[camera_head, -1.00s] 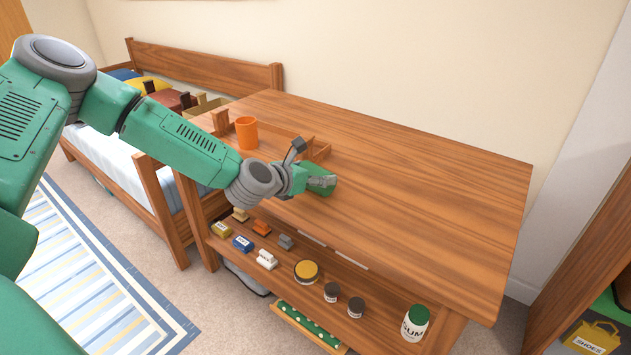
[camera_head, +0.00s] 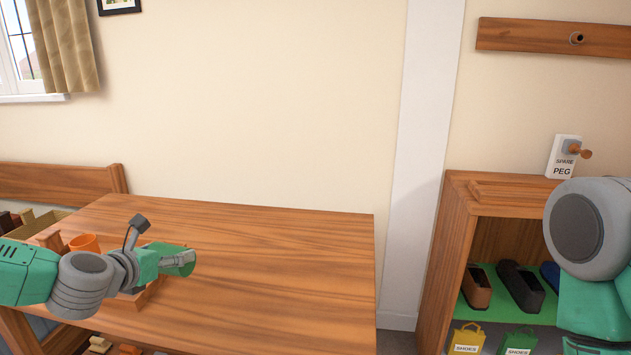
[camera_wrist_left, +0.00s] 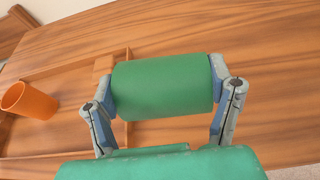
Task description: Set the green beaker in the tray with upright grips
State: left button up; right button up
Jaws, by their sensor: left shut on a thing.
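My left gripper (camera_head: 180,262) is shut on the green beaker (camera_wrist_left: 163,87). The beaker lies on its side between the two fingers in the left wrist view, and the gripper partly hides it in the head view. The wooden tray with upright grips (camera_wrist_left: 60,70) lies on the table behind and to the left of the beaker in the wrist view. An orange beaker (camera_head: 84,243) stands at the tray's left part and also shows in the wrist view (camera_wrist_left: 28,100). My arm hides much of the tray in the head view. My right gripper is out of view.
The wooden table (camera_head: 290,260) is clear to the right of my left gripper. A shelf unit (camera_head: 455,235) with shoes and bags stands at the right.

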pick_arm(q)
jog(key=shift+y, duration=0.3)
jog(key=s+d+f, duration=0.1)
jog(key=s+d, duration=0.1)
jog(key=s+d+f, duration=0.2)
jog(key=d, duration=0.1)
jog(key=s+d+f, duration=0.2)
jog(key=shift+s+d, duration=0.2)
jog(key=shift+d, duration=0.05)
jog(key=s+d+f, duration=0.1)
jog(key=s+d, duration=0.4)
jog(key=s, duration=0.1)
jog(key=shift+f+n, duration=0.2)
jog(key=shift+n, duration=0.2)
jog(key=shift+a, duration=0.1)
